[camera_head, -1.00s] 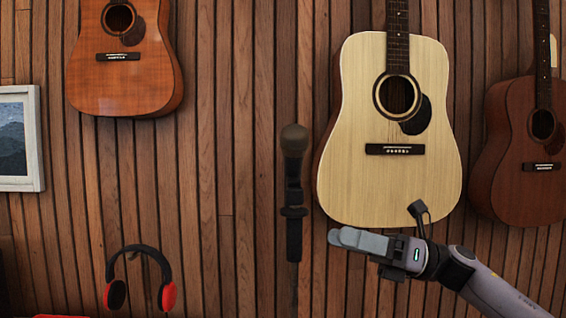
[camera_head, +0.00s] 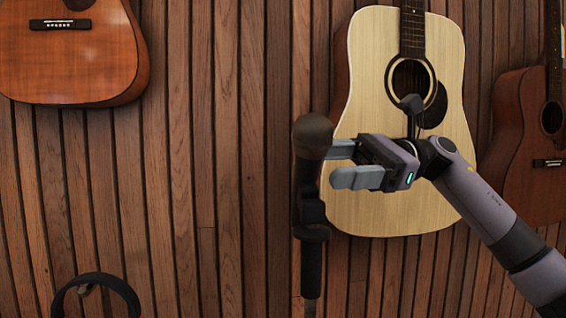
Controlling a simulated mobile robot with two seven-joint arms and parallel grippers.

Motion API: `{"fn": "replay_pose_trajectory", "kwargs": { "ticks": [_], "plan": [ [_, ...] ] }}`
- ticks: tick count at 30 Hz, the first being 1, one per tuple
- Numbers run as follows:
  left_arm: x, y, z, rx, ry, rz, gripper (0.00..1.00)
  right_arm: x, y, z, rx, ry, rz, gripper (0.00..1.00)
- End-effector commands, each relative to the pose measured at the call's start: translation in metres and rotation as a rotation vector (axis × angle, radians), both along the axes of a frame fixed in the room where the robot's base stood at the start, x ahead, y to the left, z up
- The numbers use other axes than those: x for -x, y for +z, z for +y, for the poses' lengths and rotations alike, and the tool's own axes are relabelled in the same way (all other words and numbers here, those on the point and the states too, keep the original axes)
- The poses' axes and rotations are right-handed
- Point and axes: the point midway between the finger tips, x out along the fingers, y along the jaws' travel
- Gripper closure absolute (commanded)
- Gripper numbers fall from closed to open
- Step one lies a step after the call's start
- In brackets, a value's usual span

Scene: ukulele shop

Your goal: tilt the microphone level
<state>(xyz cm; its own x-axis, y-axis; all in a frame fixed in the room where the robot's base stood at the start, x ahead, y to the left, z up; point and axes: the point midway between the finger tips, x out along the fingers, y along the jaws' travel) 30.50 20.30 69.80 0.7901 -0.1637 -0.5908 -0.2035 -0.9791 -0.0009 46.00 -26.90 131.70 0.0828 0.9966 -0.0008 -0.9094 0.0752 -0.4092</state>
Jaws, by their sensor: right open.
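The microphone (camera_head: 313,137) has a dark round head and stands upright, pointing up, on a black stand (camera_head: 311,262) in the middle of the view. My right gripper (camera_head: 336,164) is just to the right of the microphone, level with its head and upper body. Its two grey fingers point left toward the microphone and are spread apart, with nothing between them. One fingertip appears very near the microphone; I cannot tell whether they touch. My left gripper is not in view.
A pale guitar (camera_head: 374,113) hangs on the slatted wood wall behind my right arm. A darker guitar (camera_head: 520,170) hangs at the right and an orange one (camera_head: 95,70) at the upper left. Headphones (camera_head: 97,280) show at the lower left. Space left of the microphone is clear.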

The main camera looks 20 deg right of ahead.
Motion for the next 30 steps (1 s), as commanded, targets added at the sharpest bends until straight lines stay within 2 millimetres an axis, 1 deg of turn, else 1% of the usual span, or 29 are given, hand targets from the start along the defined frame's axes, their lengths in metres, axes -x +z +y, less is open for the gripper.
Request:
{"fn": "replay_pose_trajectory", "kwargs": {
  "ticks": [6,12,16,23,24,26,27,29,30],
  "plan": [
    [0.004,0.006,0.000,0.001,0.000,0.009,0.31,-0.002,0.002,0.033,0.001,0.005,0.001,0.33],
    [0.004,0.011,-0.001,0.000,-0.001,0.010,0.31,-0.004,0.001,0.059,0.000,0.004,0.001,0.33],
    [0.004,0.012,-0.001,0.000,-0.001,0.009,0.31,-0.005,0.001,0.065,-0.001,0.003,0.001,0.33],
    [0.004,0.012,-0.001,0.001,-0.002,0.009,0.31,-0.005,0.000,0.066,-0.001,0.002,0.001,0.33],
    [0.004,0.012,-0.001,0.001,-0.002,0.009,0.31,-0.005,0.000,0.066,-0.001,0.002,0.001,0.40],
    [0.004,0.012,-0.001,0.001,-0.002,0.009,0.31,-0.005,0.000,0.066,-0.001,0.002,0.001,0.59],
    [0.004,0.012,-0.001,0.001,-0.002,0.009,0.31,-0.005,0.000,0.066,-0.001,0.002,0.001,0.72],
    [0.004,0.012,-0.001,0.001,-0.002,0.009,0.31,-0.005,0.000,0.066,-0.001,0.002,0.001,0.92],
    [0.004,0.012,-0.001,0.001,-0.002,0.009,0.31,-0.005,0.000,0.066,-0.001,0.002,0.001,1.00]
  ]
}}
